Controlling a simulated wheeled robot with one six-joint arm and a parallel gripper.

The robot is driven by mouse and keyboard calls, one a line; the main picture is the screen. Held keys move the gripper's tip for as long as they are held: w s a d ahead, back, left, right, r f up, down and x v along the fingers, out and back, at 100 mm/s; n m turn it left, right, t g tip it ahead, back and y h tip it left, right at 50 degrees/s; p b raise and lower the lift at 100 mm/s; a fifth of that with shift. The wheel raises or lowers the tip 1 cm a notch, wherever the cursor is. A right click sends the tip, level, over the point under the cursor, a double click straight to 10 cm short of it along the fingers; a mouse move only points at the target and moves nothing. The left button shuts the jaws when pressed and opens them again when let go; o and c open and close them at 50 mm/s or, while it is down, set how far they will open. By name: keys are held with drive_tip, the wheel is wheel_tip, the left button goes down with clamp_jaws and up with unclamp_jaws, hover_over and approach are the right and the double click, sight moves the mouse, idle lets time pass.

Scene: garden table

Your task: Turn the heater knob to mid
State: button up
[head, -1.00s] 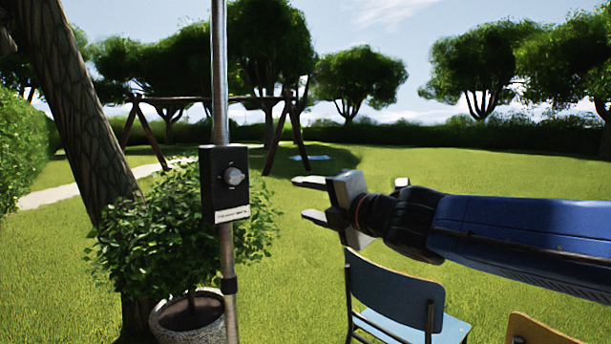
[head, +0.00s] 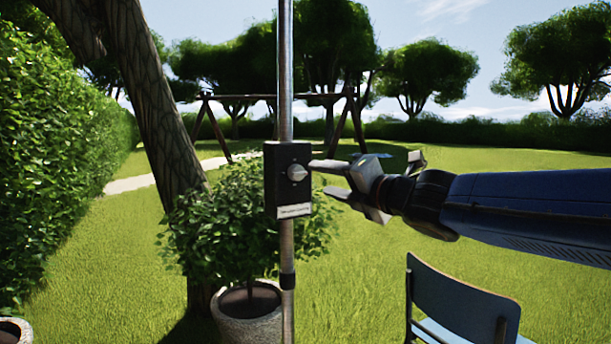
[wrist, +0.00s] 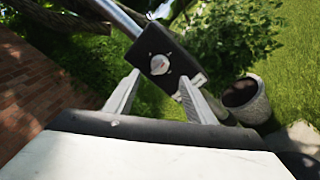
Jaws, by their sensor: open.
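The heater knob (head: 297,172) is a round light-grey dial on the front of a black control box (head: 271,190), which is fixed to an upright metal pole (head: 285,80). In the wrist view the knob (wrist: 160,65) shows between and beyond the two fingertips, on the tilted-looking box (wrist: 178,68). My gripper (head: 320,179) is open and empty, just right of the box in the head view, its fingers pointing left toward the knob. The fingers look apart from the knob. The small markings around the knob are too small to read.
A potted bush (head: 235,225) stands close behind the pole. A tree trunk (head: 160,100) leans at the left, beside a hedge (head: 60,150). A blue chair (head: 463,300) stands below my arm. Open lawn lies behind.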

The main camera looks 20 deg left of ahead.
sight(303, 174)
drive_tip(key=x, duration=0.8)
drive_tip(key=shift+w+a, duration=0.15)
drive_tip(key=shift+a, duration=0.05)
drive_tip(key=c, duration=1)
drive_tip(key=shift+c, duration=0.2)
